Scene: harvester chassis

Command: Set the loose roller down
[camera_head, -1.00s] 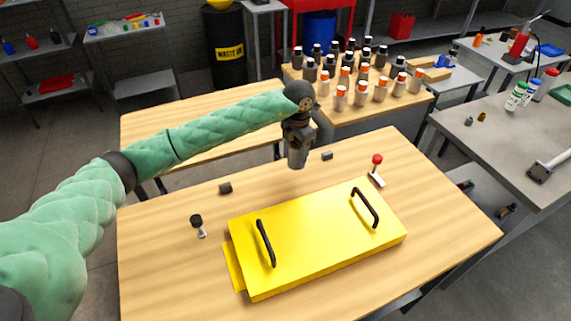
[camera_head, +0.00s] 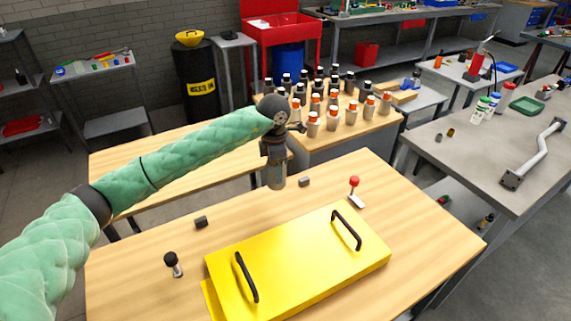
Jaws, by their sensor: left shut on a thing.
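My left gripper (camera_head: 275,158) comes in on the green-sleeved arm from the left and points down over the far part of the front wooden table (camera_head: 130,262). It is shut on a grey cylinder, seemingly the loose roller (camera_head: 276,179), held upright below it. The fingertips are hard to make out, and I cannot tell whether the roller touches the table. My right gripper is out of view.
A yellow cover (camera_head: 300,264) with two black handles lies on the front table. Several capped cylinders (camera_head: 331,112) crowd a table behind.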

